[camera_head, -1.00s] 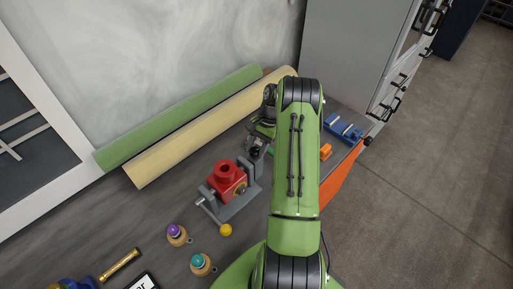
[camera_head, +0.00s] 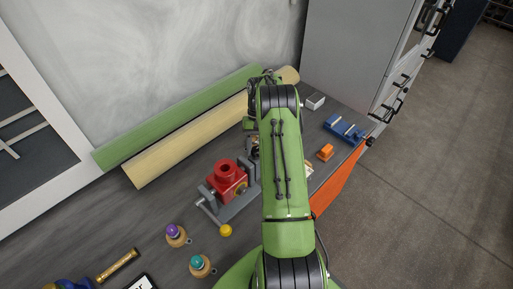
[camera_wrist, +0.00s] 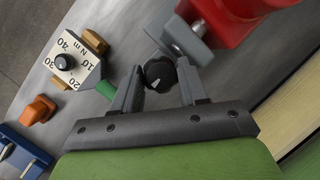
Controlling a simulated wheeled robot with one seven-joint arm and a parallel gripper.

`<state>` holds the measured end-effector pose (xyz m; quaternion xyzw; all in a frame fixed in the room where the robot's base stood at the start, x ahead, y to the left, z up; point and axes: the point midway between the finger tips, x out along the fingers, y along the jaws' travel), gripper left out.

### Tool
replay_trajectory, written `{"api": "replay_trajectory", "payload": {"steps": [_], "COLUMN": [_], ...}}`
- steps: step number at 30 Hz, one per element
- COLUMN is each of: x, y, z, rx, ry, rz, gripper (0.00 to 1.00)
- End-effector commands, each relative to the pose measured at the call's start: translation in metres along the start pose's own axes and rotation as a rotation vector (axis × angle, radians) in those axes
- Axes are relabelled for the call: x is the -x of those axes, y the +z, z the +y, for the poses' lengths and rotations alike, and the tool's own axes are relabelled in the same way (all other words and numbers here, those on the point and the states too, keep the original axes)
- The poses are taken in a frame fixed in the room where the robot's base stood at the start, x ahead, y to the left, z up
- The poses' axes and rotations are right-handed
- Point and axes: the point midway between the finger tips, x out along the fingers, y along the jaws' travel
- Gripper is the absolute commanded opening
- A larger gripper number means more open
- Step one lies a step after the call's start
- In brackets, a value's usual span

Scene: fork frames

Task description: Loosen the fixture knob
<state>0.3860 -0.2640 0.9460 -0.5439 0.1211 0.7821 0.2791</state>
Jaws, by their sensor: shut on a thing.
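A black ribbed knob (camera_wrist: 160,73) shows in the wrist view between the two fingertips of my gripper (camera_wrist: 160,84). The fingers are shut on it from both sides. Beside it is a grey fixture (camera_wrist: 186,42) holding a red part (camera_wrist: 235,18). In the head view the grey fixture (camera_head: 240,206) and red part (camera_head: 228,178) stand on the bench, left of my arm. My arm hides the knob and most of my gripper there.
A dial box (camera_wrist: 72,62) with a scale marked N m stands left of the fingers. An orange block (camera_head: 325,152), a blue fixture (camera_head: 345,128) and a white box (camera_head: 316,101) lie right of my arm. Green (camera_head: 180,117) and cream (camera_head: 190,139) rolls lie along the wall.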

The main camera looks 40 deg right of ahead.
Motion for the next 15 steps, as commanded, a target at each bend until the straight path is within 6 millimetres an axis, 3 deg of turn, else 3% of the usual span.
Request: {"api": "replay_trajectory", "payload": {"steps": [15], "x": [-0.0012], "y": [-0.0006], "z": [0.0000], "rx": [0.028], "ry": [0.011], "rz": [-0.003], "gripper": [0.12]}}
